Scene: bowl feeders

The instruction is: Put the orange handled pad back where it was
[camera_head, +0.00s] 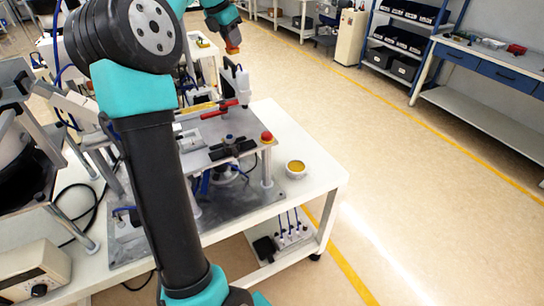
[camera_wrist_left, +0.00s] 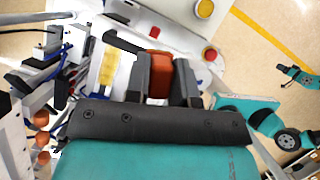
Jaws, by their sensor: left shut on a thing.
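My left gripper (camera_head: 232,45) is at the top of the head view, beyond my large bent arm, small and held above the far work area. The left wrist view shows its two dark fingers (camera_wrist_left: 162,80) closed on the orange handled pad (camera_wrist_left: 158,76). The orange handle sits between the fingers; the pad's underside is hidden. In the head view the orange piece (camera_head: 232,50) shows at the gripper's tip. My right gripper does not show in the head view. A small teal and black arm (camera_wrist_left: 299,75) shows at the wrist view's right; its jaws are unclear.
A control box (camera_head: 32,268) stands at lower left. The floor to the right is open.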

